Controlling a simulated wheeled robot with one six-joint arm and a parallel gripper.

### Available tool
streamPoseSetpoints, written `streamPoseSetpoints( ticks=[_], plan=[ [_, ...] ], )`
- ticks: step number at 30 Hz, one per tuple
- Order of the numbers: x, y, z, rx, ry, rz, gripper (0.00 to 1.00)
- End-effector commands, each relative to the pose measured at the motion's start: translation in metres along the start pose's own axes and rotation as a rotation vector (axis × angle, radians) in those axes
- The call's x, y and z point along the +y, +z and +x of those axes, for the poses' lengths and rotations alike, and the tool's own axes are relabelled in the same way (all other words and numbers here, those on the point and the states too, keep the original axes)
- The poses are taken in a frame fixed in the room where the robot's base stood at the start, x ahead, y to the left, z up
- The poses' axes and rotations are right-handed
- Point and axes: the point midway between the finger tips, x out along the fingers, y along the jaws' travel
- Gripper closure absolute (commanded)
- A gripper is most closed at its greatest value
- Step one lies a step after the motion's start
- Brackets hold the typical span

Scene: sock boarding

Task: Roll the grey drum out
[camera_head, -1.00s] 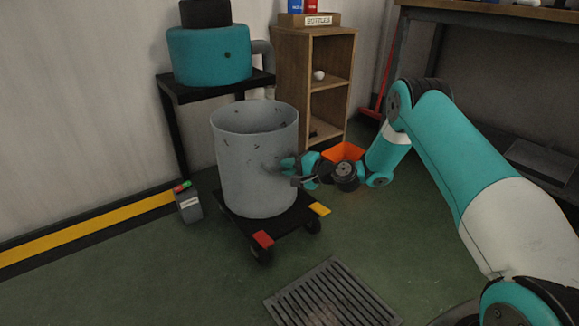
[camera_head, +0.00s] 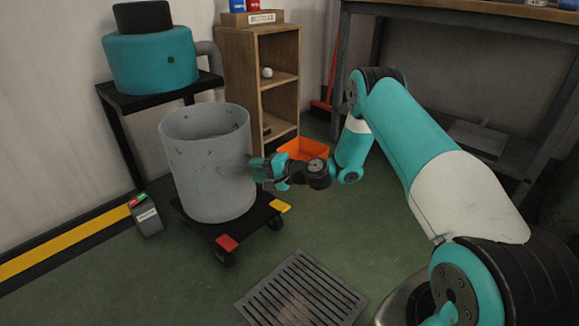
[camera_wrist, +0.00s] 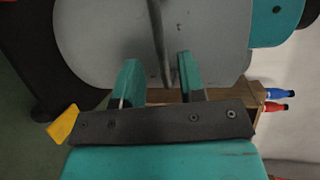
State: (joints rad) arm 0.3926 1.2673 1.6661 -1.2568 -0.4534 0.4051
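The grey drum (camera_head: 208,172) stands upright on a low black dolly (camera_head: 205,224) with a red and a yellow corner pad. My gripper (camera_head: 257,167) is at the drum's right side, level with its middle. In the wrist view my gripper (camera_wrist: 157,72) has its two teal fingers apart. A thin dark grey bar (camera_wrist: 158,40), like a handle, runs along the drum (camera_wrist: 100,45) and lies in the gap between the fingers, with space on both sides. I cannot tell how deep it sits between them.
A black stand (camera_head: 155,96) with a teal tank (camera_head: 150,65) is behind the drum. A wooden shelf (camera_head: 280,110) and an orange bin (camera_head: 303,149) are behind right. A small button box (camera_head: 146,218) is left. A floor grate (camera_head: 300,292) lies in front amid open green floor.

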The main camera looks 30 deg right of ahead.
Motion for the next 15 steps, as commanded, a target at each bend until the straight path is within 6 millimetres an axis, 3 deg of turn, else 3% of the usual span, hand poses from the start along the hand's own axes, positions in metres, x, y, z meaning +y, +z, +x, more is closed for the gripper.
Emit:
streamPoseSetpoints(
  ticks=[3,9,15],
  plan=[
    [-0.005,-0.001,-0.035,0.006,0.002,0.008,0.63],
    [-0.005,-0.001,-0.084,0.005,0.0,0.006,0.63],
    [-0.003,0.0,-0.115,0.003,-0.001,0.002,0.63]
  ],
)
